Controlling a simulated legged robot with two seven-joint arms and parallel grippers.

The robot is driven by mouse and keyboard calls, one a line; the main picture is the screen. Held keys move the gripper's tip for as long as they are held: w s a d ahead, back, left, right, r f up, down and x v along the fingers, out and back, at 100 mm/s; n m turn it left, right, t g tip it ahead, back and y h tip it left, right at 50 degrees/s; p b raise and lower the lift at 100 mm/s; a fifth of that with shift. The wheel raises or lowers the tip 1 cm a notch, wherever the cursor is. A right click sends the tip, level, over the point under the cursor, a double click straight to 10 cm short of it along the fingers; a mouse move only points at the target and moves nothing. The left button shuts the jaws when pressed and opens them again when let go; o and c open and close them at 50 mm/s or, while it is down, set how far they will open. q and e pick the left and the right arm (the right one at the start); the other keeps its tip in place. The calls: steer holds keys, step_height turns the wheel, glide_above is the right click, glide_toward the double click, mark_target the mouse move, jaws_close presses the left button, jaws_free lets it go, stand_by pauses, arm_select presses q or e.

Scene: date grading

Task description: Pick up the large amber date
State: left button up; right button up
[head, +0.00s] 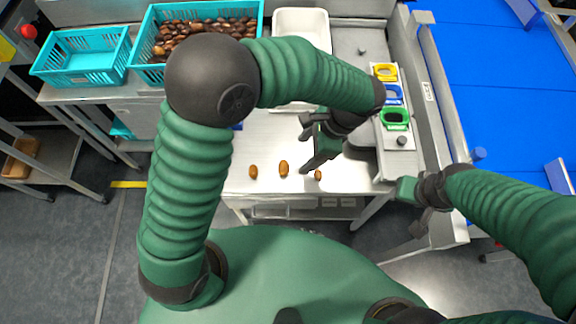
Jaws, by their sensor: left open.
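Three amber-brown dates lie in a loose row near the front edge of the pale table. The middle date (283,168) looks the largest. A left date (253,171) and a smaller right date (318,175) flank it, apart from it. My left gripper (305,146) is open and empty, its fingers spread above the table; one fingertip is close to the gap between the middle and right dates. My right gripper (407,188) is right of the table's edge, far from the dates; its jaws are too small to tell.
A teal crate (205,10) full of dark dates and an emptier teal crate (83,78) stand at the back left. A white tray (316,22) is behind my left arm. Yellow, blue and green holders (395,125) stand right, beside a blue conveyor (500,80).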

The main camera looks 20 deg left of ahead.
mark_target(284, 166)
arm_select(q)
steer(key=x, duration=0.5)
steer(key=shift+w+a+r, duration=0.1)
steer(key=shift+w+a, duration=0.05)
steer(key=shift+w, duration=0.05)
steer(key=a+f, duration=0.2)
steer(key=f, duration=0.1)
steer(key=shift+s+a+b, duration=0.2)
steer(key=shift+a+b, duration=0.2)
steer(key=x, duration=0.2)
steer(key=shift+s+f, duration=0.15)
steer(key=shift+f, duration=0.15)
steer(key=shift+d+f, duration=0.15)
steer(key=shift+f, duration=0.05)
steer(key=shift+d, duration=0.2)
steer(key=shift+a, duration=0.35)
steer(key=c, duration=0.7)
steer(key=shift+c, duration=1)
arm_select(e)
steer(key=shift+w+a+f, duration=0.2)
steer(key=shift+a+f, duration=0.35)
steer(key=shift+f, duration=0.25)
